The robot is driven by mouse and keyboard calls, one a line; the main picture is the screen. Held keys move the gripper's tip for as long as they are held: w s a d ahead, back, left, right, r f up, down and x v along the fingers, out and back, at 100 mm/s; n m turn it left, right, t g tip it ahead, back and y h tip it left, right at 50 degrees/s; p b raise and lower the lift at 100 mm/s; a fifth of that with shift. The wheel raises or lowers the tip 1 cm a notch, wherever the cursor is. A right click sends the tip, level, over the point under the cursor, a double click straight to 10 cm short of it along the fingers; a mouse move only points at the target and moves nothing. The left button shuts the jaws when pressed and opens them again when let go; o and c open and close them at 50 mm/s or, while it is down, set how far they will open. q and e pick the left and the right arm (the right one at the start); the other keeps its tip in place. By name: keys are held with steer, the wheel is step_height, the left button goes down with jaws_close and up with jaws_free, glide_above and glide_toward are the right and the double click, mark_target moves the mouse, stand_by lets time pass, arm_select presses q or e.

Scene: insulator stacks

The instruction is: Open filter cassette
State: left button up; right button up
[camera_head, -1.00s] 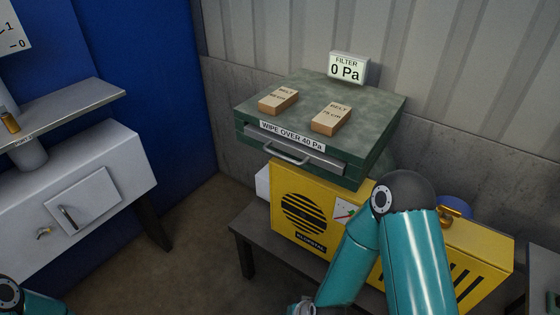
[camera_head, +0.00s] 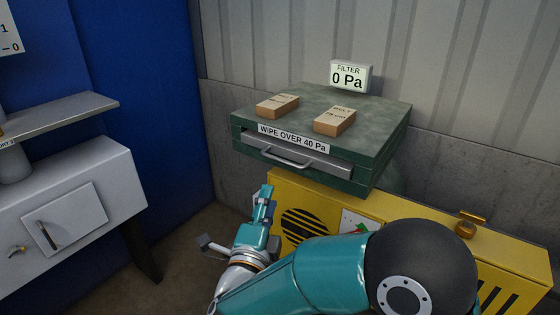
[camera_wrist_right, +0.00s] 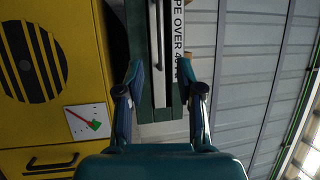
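The filter cassette (camera_head: 330,165) is a grey drawer front with a bar handle (camera_head: 286,159). It sits in the front of a dark green housing (camera_head: 375,120) under a "WIPE OVER 40 Pa" label and looks shut. My right gripper (camera_head: 264,200) is below and left of the handle, apart from it, in front of the yellow machine. In the right wrist view my right gripper (camera_wrist_right: 160,80) has its fingers spread with nothing held. The handle (camera_wrist_right: 159,45) shows beyond and between the fingertips there. My left gripper is not in view.
Two tan blocks (camera_head: 277,106) (camera_head: 335,121) lie on the housing. A display (camera_head: 350,76) behind reads 0 Pa. The yellow machine (camera_head: 500,260) with a brass valve (camera_head: 470,224) stands below. A white cabinet (camera_head: 100,180) stands left, with a floor gap between.

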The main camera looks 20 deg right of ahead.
mark_target(280, 161)
steer(key=p+x, duration=0.2)
steer(key=x, duration=1.1)
steer(key=shift+w, duration=0.1)
steer(key=shift+c, duration=0.2)
jaws_close()
